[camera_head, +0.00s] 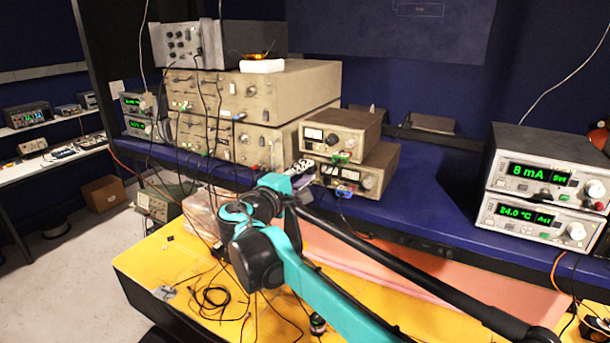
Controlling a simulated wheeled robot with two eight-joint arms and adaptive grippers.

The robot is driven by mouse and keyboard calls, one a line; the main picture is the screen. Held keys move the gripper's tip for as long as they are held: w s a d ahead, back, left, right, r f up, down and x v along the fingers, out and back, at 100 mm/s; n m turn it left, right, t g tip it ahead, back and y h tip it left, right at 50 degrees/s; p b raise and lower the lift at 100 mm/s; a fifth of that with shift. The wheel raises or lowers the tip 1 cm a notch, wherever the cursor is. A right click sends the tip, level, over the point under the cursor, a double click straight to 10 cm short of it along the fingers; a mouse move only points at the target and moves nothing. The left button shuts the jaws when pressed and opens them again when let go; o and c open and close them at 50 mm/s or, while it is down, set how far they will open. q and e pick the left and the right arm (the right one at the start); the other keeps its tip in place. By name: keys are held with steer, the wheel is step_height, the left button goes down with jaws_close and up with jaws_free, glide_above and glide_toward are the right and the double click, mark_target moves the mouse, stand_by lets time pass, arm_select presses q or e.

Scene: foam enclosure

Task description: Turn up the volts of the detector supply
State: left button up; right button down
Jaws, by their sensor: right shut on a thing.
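Two tan bench supplies are stacked on the blue bench: an upper one (354,128) with a meter, and a lower one (380,166) with meters, a pale knob and blue terminals. I see no readable label saying which is the detector supply. My right gripper (304,168) is at the left end of the lower supply's front, below the upper one. It is shut on a small part there, seemingly a knob, which the fingers and wrist hide. My teal right arm reaches in from the lower right. My left gripper is not in view.
Large beige instrument racks (300,82) with hanging cables stand left of the supplies. Two stacked units (541,205) with green displays reading 8 mA and 24.0 °C stand at the right. A yellow table (170,262) with loose black leads lies in front.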

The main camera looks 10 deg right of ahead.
steer(key=m, duration=0.6)
steer(key=shift+b, duration=0.3)
steer(key=m, duration=0.6)
steer(key=shift+f, duration=0.15)
steer(key=c, duration=1.3)
jaws_free()
steer(key=shift+c, duration=0.2)
steer(key=shift+s, duration=0.1)
steer(key=v, duration=1.2)
steer(key=shift+d, duration=0.15)
